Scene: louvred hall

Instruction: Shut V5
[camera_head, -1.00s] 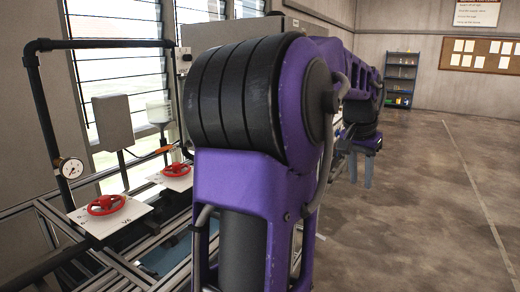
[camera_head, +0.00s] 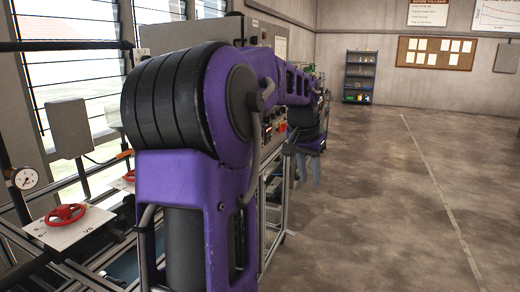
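A red handwheel (camera_head: 66,212) sits on a white plate (camera_head: 70,230) at the lower left; the plate's label looks like V6. A second red handwheel (camera_head: 129,176) lies behind it, largely covered by my purple arm. Its label does not show, so I cannot tell whether it is V5. No V5 label is readable. My gripper (camera_head: 309,172) hangs at the far end of my arm, pointing down, well to the right of both wheels. Its two grey fingers look apart, with nothing visible between them.
A pressure gauge (camera_head: 25,178) on a dark pipe stands at the left, beside metal frame rails. A control panel with buttons (camera_head: 273,125) is behind my arm. A blue shelf (camera_head: 360,77) stands at the back wall. The concrete floor (camera_head: 400,200) on the right is clear.

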